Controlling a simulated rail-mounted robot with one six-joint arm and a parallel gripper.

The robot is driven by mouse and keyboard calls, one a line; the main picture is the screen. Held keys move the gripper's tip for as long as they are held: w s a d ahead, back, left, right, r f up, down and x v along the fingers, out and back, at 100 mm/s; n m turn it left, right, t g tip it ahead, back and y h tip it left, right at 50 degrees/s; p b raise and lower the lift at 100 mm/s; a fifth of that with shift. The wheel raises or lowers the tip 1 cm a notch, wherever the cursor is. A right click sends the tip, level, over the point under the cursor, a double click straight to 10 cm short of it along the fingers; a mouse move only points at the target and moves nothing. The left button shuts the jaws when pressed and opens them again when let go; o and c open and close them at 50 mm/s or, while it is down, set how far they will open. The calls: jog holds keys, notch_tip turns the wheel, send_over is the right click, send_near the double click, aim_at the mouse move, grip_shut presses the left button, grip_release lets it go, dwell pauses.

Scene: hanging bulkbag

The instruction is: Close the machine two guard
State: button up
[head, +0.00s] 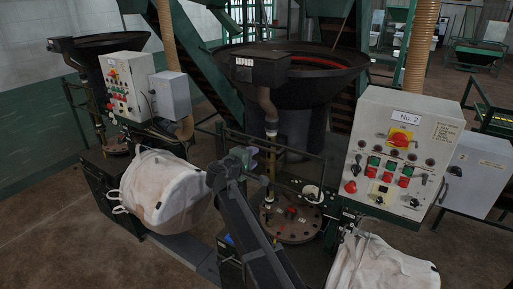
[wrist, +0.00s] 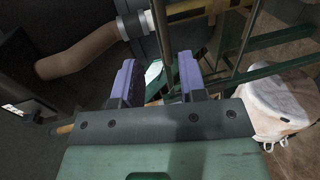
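The machine two guard appears to be the dark green barred frame (head: 290,152) in front of the filling spout, left of the No. 2 control panel (head: 396,160) in the head view. My arm crosses in front of it, and I cannot tell how far it stands open. In the wrist view, dark green bars (wrist: 279,67) lie beyond and to the right of my gripper (wrist: 155,76). Its two purple fingers are apart. An upright bar shows behind the gap; I cannot tell whether any bar lies between the fingers.
A large dark hopper (head: 325,85) stands above the spout. A round brown plate (head: 293,225) sits below. White bulk bags hang at left (head: 165,190) and lower right (head: 385,268); a white bag also shows in the wrist view (wrist: 280,105). Another control panel (head: 125,85) stands left. Floor is clear at lower left.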

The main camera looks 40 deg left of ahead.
aim_at(264, 149)
jog(key=x, duration=0.3)
jog(key=b+x, duration=0.1)
jog(key=x, duration=0.3)
jog(key=a+b+x, duration=0.1)
jog(key=x, duration=0.2)
jog(key=shift+f, duration=0.3)
jog(key=shift+d+r, duration=0.1)
grip_shut()
